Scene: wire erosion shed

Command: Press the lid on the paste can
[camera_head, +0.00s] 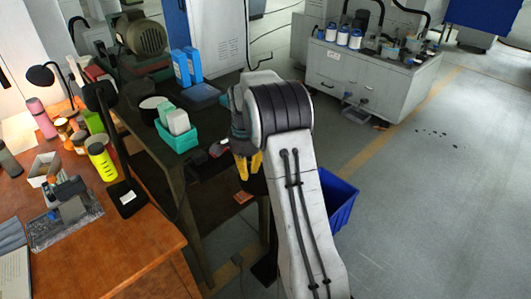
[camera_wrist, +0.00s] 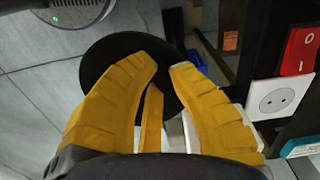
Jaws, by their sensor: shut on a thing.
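My gripper (camera_head: 248,166) has yellow fingers and is at the right end of the dark workbench, seen from behind my arm in the head view. In the wrist view my gripper (camera_wrist: 163,75) is shut on a black round disc, which looks like the lid (camera_wrist: 105,58). The lid (camera_head: 258,186) shows partly below the fingers in the head view, held in the air. A white round can with a dark top (camera_head: 153,107), possibly the paste can, stands on the workbench to the left of my gripper, apart from it.
A teal bin (camera_head: 177,138) with boxes stands beside the can. Blue bottles (camera_head: 187,66) and a motor (camera_head: 143,36) are behind. A blue crate (camera_head: 340,197) is on the floor to the right. A red switch (camera_wrist: 301,50) and a socket plate (camera_wrist: 277,98) are close in the wrist view.

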